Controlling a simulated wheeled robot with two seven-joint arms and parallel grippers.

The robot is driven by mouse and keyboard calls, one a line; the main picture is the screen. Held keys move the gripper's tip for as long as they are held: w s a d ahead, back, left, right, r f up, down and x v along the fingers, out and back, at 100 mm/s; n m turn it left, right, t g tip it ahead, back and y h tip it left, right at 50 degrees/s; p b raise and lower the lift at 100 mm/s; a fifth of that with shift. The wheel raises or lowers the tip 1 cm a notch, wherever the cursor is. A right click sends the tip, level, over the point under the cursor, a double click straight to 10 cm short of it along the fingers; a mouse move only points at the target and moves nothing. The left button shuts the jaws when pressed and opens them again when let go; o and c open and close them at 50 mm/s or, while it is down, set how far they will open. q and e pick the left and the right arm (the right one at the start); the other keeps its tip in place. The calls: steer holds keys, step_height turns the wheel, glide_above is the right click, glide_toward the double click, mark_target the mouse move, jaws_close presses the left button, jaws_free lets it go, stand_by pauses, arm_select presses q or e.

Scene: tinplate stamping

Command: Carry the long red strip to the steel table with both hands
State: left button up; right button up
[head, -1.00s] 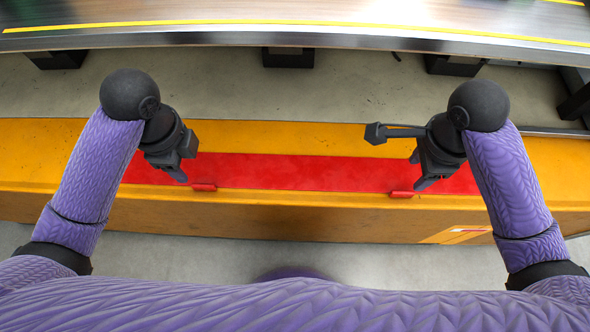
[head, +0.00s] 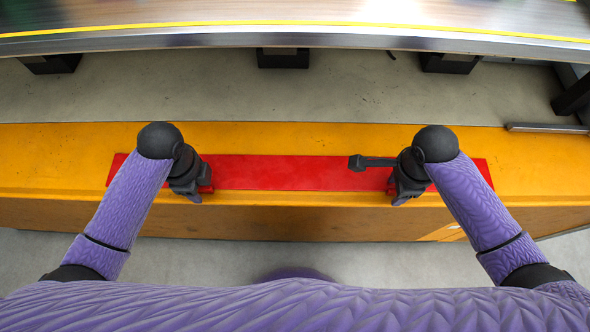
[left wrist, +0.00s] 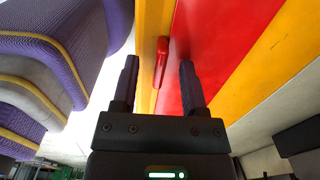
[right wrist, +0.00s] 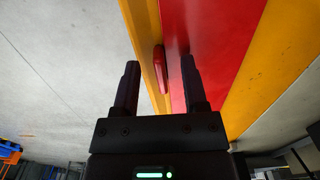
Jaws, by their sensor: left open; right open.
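The long red strip (head: 290,172) lies flat along the top of the yellow bench, near its front edge. It has small red grips on its near edge; one shows in the left wrist view (left wrist: 162,60) and one in the right wrist view (right wrist: 160,68). My left gripper (head: 196,197) is open over the strip's left part, and its fingers (left wrist: 158,85) point at the left grip, which appears between them. My right gripper (head: 402,198) is open over the right part, and its fingers (right wrist: 160,88) likewise have the right grip between them. Neither gripper visibly touches the strip.
The yellow bench (head: 540,175) carries the strip. Across a strip of grey floor (head: 180,95) runs a long table with a shiny metal edge (head: 200,38) and a yellow line, on dark feet. Dark posts stand at the far right.

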arm_select(q)
steer(key=shift+f, duration=0.1)
jaws_close()
arm_select(e)
jaws_close()
